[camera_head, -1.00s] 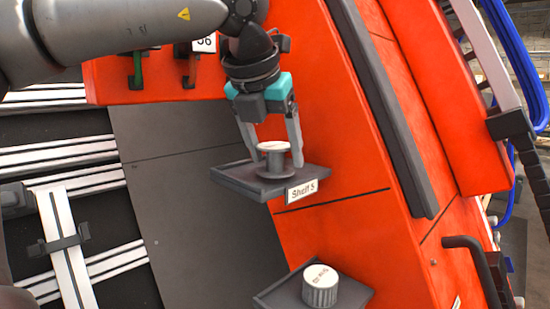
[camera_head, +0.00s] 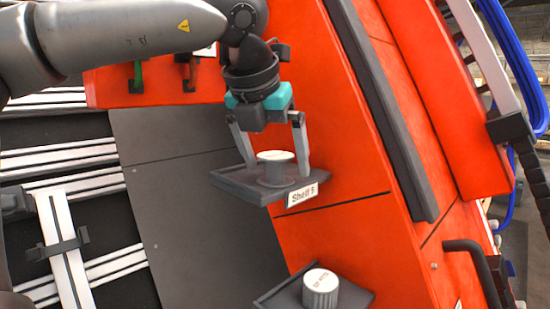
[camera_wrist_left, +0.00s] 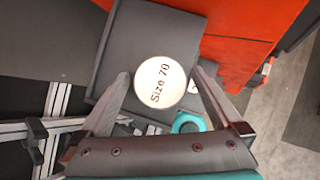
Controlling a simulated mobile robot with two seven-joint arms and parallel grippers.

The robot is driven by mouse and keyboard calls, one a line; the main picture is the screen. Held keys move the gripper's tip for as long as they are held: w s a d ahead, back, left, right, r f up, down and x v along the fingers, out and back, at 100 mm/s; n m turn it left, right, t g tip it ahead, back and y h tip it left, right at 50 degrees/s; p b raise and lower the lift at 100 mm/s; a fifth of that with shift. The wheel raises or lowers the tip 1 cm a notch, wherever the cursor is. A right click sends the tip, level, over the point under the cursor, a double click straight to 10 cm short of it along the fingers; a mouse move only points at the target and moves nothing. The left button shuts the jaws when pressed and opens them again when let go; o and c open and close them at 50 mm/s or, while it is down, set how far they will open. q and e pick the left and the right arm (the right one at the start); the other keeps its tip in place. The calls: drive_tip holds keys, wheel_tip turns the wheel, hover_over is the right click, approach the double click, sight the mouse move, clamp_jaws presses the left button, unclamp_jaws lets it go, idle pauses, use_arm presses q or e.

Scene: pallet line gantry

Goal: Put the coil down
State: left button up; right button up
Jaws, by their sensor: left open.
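The coil (camera_head: 275,168) is a grey spool with a pale round top. It stands upright on a small dark shelf (camera_head: 236,183) labelled "Shelf 5". In the left wrist view the top of the coil (camera_wrist_left: 160,82) reads "Size 70". My left gripper (camera_head: 276,169) is open, with one finger on each side of the coil. In the left wrist view the fingers (camera_wrist_left: 161,82) show gaps to the coil on both sides. My right gripper is not in view.
A lower shelf (camera_head: 352,297) holds a ribbed grey cylinder (camera_head: 320,290) with a white top. A red gantry panel (camera_head: 335,225) stands behind both shelves. Green and red hooks hang at the upper left. A dark handle (camera_head: 470,255) sticks out at the lower right.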

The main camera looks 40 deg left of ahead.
use_arm(q)
drive_tip(key=v, duration=1.2)
drive_tip(key=shift+p, duration=0.4)
